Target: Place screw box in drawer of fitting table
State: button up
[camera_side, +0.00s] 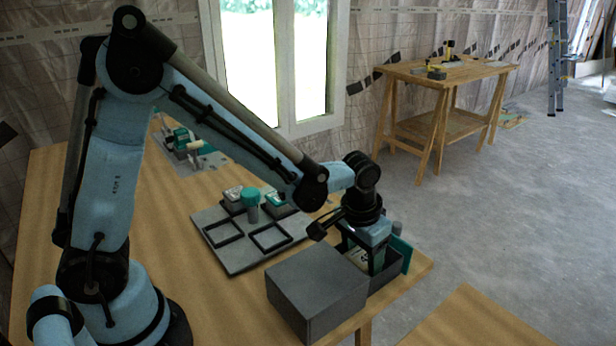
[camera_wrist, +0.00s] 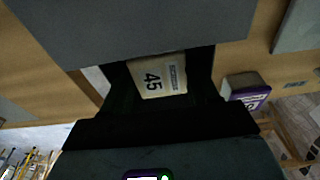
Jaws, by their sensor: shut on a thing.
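My gripper (camera_side: 372,262) points down into the open drawer (camera_side: 388,278) of the grey drawer unit (camera_side: 315,290). The drawer has dark walls and a teal front (camera_side: 403,252). The gripper is shut on the screw box (camera_wrist: 158,76), which shows a pale label reading 45 between the dark fingers in the wrist view. In the side view, only part of the pale box shows, low between the fingers and inside or just over the drawer. I cannot tell whether it touches the drawer floor. The unit's grey top (camera_wrist: 130,25) fills the upper wrist view.
The unit stands near the front right edge of the wooden fitting table (camera_side: 190,275). A grey tray (camera_side: 240,262) with black square frames lies behind it, with a teal-topped cylinder (camera_side: 250,202) and small boxes (camera_side: 280,204). Another box (camera_wrist: 245,88) shows in the wrist view.

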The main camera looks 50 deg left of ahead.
aim_at(356, 260)
jog(key=shift+f, duration=0.1)
jog(key=o, duration=1)
jog(key=shift+c, duration=0.2)
notch_tip(356, 260, up, 11)
jog(key=s, duration=0.2)
jog(key=s+a+t, duration=0.5)
jog(key=s+a, duration=0.3)
jog(key=s, duration=0.1)
jog(key=shift+a+r, duration=0.2)
jog(key=shift+a, duration=0.05)
